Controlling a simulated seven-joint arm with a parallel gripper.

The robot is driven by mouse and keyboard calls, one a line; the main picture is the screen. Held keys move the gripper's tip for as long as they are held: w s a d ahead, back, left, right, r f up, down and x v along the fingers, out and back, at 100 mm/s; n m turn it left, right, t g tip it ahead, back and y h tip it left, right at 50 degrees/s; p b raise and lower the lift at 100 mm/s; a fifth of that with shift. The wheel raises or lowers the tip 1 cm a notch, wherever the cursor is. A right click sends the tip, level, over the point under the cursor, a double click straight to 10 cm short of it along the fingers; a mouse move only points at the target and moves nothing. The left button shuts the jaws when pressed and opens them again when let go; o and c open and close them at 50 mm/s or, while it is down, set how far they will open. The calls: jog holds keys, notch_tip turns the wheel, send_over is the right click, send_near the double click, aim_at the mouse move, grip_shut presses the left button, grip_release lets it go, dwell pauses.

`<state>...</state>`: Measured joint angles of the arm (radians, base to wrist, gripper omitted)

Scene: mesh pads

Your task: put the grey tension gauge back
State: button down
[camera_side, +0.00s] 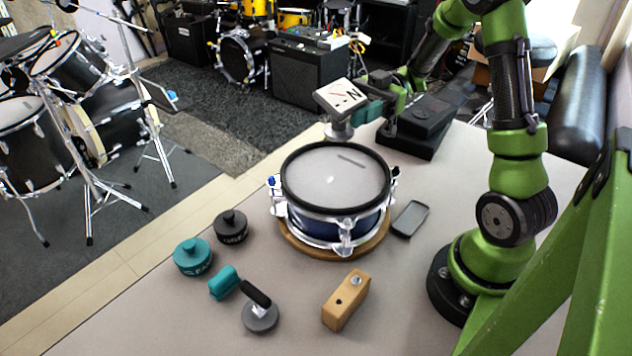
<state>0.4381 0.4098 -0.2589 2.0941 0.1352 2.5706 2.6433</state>
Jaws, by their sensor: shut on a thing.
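The grey tension gauge (340,97) has a pale square face with a dark needle and letter, and a round grey foot below. It is just beyond the far rim of the drum, and its face is tilted. My gripper (362,113), with teal fingers, reaches it from the right and is shut on it. The fingers partly hide its side. I cannot tell whether its foot touches anything. The drum (335,180), with a grey mesh head and a dark mark on it, sits on a round wooden base (330,252). A shallow dark grey tray (410,218) lies empty right of the drum.
A black box (420,125) stands behind the drum. A teal puck (192,257), a black puck (230,227), a teal-ended tool with a round grey foot (243,298) and a wooden block (346,300) are in front.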

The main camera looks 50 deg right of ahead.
jog(key=shift+f, duration=4.8)
jog(key=shift+f, duration=0.15)
jog(key=c, duration=0.5)
grip_release()
jog(key=s+d, duration=0.2)
jog(key=d, duration=1.4)
jog(key=shift+f, duration=0.25)
jog(key=shift+o, duration=1)
jog(key=shift+s+d, duration=0.1)
jog(key=shift+d, duration=0.15)
jog(key=o, duration=0.3)
jog(key=shift+d, duration=0.1)
